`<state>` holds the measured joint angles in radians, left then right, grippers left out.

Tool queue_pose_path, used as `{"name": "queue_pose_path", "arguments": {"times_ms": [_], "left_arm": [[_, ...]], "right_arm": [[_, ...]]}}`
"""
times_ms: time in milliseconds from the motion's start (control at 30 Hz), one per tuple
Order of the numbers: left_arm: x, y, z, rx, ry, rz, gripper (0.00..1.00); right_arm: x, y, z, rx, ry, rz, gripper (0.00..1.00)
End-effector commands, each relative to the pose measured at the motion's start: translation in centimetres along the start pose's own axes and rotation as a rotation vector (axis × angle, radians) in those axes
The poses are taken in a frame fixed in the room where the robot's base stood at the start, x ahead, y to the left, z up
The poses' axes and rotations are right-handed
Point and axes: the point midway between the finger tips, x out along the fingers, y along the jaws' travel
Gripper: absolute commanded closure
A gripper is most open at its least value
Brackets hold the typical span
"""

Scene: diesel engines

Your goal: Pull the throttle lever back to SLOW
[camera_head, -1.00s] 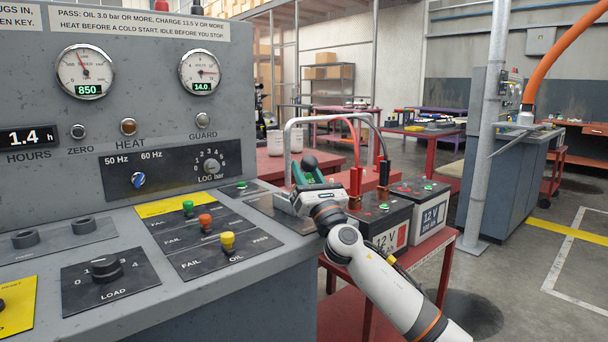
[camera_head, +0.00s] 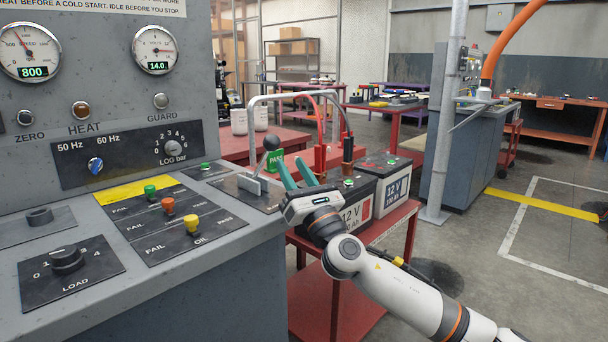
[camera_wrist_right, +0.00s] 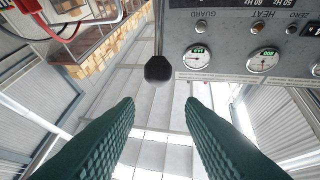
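The throttle lever (camera_head: 264,160) stands on a dark plate (camera_head: 238,190) at the right end of the grey console. It has a dark ball knob and a pale stem. Its position markings are too small to read. My right gripper (camera_head: 291,162) is open, with two green fingers just to the right of the lever and apart from it. In the right wrist view the knob (camera_wrist_right: 158,68) appears beyond the fingertips, in the gap between the two fingers, with nothing held. My left gripper is not in view.
Batteries (camera_head: 350,205) stand on a red cart (camera_head: 335,295) beside the console, under my right arm. A curved grey rail (camera_head: 300,95) rises behind the lever. Coloured knobs (camera_head: 168,205) sit on the console. The left gauge (camera_head: 30,52) reads 800. The floor at right is mostly clear.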

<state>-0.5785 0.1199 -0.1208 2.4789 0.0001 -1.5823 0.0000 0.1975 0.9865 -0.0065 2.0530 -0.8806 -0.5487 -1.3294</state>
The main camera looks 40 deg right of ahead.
Motion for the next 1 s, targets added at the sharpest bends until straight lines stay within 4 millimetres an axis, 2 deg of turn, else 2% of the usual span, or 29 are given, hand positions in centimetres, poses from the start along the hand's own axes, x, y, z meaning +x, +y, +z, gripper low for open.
{"name": "queue_pose_path", "arguments": {"times_ms": [100,300,1000], "left_arm": [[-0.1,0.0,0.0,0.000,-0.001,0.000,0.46],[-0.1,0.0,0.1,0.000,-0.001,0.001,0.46],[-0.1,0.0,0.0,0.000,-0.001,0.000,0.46]], "right_arm": [[-1.5,-0.2,-0.9,0.000,-0.004,-0.002,0.64],[-2.8,-0.2,-1.8,0.001,-0.002,-0.001,0.64],[-3.2,-0.2,-1.9,0.010,-0.004,0.004,0.64]]}}
